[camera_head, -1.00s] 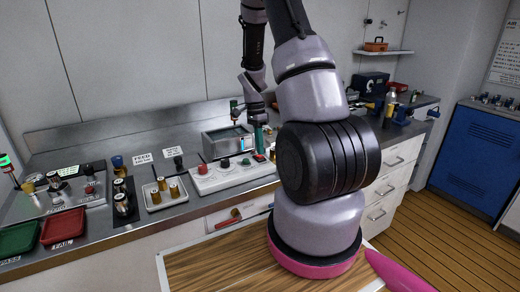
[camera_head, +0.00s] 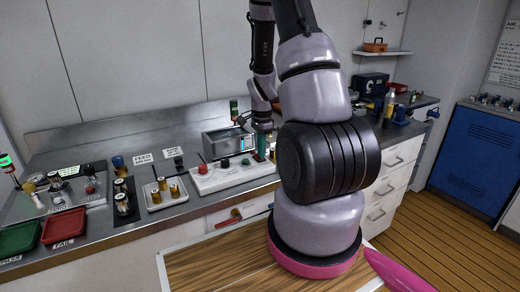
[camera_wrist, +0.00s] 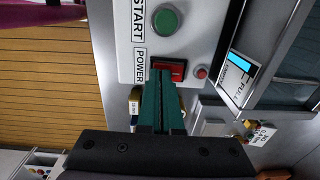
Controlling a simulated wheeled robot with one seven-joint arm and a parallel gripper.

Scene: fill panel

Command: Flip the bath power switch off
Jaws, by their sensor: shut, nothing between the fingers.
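The bath power switch, a red rocker (camera_wrist: 172,68), sits beside the POWER label (camera_wrist: 140,66) on a white control panel (camera_wrist: 126,50). My gripper (camera_wrist: 159,74) has its teal fingers together and empty. Its tips overlap the left part of the red rocker in the wrist view; I cannot tell if they touch it. In the head view my gripper (camera_head: 262,146) is over the right end of the white panel (camera_head: 213,183), and the switch is hidden there.
A green START button (camera_wrist: 166,20) and a small red button or lamp (camera_wrist: 201,72) are close to the rocker. The metal bath (camera_head: 212,147) stands behind the panel. A tray with brass cylinders (camera_head: 154,202) lies to the left.

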